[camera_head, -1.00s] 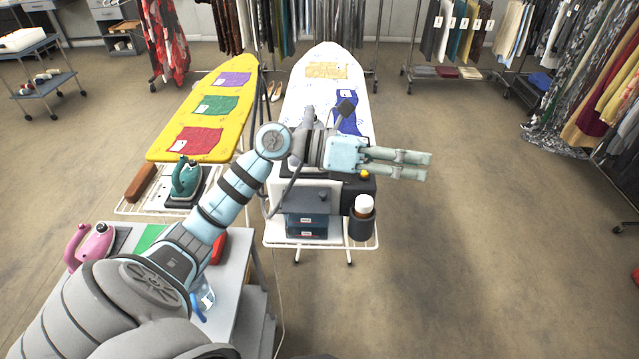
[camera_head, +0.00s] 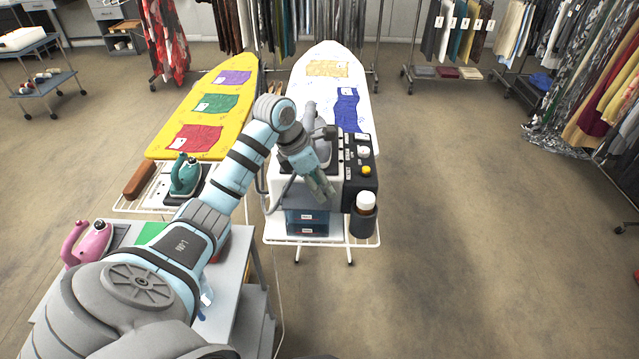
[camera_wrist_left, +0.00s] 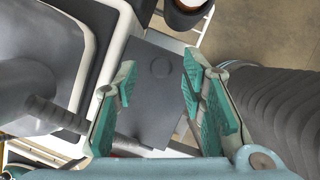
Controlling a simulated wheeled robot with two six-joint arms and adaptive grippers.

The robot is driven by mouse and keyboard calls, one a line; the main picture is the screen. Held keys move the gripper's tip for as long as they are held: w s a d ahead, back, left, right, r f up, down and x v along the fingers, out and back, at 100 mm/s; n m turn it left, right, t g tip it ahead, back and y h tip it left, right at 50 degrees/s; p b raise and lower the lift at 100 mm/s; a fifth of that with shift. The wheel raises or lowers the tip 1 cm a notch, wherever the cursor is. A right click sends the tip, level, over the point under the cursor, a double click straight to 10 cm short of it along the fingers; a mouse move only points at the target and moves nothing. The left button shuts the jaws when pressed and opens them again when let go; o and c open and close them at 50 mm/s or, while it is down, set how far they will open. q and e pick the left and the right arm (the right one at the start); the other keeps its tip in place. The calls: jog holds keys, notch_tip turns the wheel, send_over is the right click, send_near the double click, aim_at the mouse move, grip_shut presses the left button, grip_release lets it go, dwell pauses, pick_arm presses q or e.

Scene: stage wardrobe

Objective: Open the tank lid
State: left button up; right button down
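A steam station with a white body and a black control panel (camera_head: 362,165) stands at the near end of the white ironing board. In the left wrist view, a flat dark grey panel (camera_wrist_left: 150,85) with a faint round mark lies below the fingers, beside the white body; it may be the tank lid, lying flat. My left gripper (camera_head: 327,192) points down and towards me over the station's front. In the left wrist view its two fingers (camera_wrist_left: 155,100) are apart with nothing gripped between them. Whether they touch the panel I cannot tell. My right gripper is not in view.
A teal iron (camera_head: 186,175) rests on the yellow board's stand, and a pink iron (camera_head: 92,243) on the near table. Floor at right is clear.

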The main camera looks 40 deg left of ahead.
pick_arm(q)
jog(key=shift+d+f, duration=0.1)
jog(key=shift+w, duration=0.1)
grip_shut()
dwell(0.3)
